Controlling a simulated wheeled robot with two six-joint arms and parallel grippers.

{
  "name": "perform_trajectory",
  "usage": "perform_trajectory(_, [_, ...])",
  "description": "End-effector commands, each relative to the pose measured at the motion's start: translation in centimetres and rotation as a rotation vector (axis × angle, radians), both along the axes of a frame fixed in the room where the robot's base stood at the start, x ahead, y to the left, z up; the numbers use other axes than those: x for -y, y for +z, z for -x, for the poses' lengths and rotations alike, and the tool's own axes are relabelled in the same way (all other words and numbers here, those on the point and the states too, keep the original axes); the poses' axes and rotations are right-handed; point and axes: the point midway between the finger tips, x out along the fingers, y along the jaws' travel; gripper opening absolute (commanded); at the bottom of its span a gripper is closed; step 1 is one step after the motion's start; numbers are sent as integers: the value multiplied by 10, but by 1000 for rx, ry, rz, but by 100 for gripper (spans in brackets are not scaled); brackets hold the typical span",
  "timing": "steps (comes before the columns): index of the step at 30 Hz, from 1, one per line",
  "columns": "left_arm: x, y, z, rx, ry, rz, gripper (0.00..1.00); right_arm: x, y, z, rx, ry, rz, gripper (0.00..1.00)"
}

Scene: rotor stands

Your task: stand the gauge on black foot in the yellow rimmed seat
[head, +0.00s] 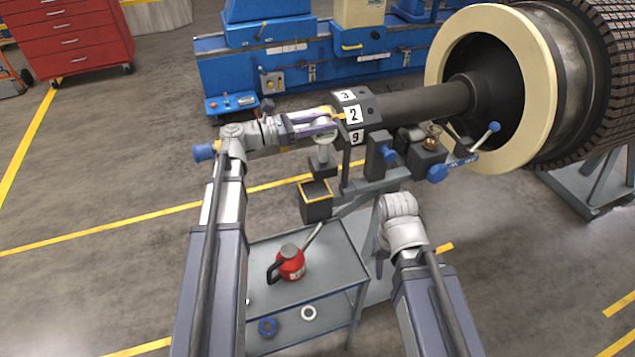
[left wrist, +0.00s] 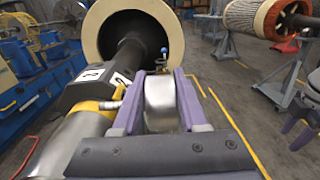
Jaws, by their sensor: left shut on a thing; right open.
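My left gripper (head: 322,126) is shut on the gauge (head: 322,150). The gauge looks upright, with its black foot (head: 322,168) at the bottom. In the left wrist view the rounded silver top of the gauge (left wrist: 160,101) sits between the purple fingers. The yellow rimmed seat (head: 314,193) is a black block with a yellow edge on top, below the foot. The foot appears a little above the seat, apart from it. My right gripper shows partly at the right edge of the left wrist view (left wrist: 302,124), open and away from the gauge.
A numbered black hub (head: 354,113) and thick shaft (head: 425,102) lie close beside my left gripper. A grey bracket carries black blocks and a blue-knobbed lever (head: 484,137). A grey cart (head: 330,262) below holds a red can (head: 290,264) and rings.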

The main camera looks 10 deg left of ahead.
Motion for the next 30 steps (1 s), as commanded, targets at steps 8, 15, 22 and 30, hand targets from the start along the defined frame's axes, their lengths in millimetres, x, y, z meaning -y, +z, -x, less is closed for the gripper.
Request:
perform_trajectory(8, [-26,3,1,1,38,3,0,0,3,0,0,0,0,50])
perform_trajectory(15, [-26,-4,1,1,38,3,0,0,-5,0,0,0,0,50])
perform_trajectory(22, [-25,-34,1,1,38,3,0,0,-34,0,0,0,0,50])
perform_trajectory(30, [-25,-61,1,1,38,3,0,0,-62,0,0,0,0,50])
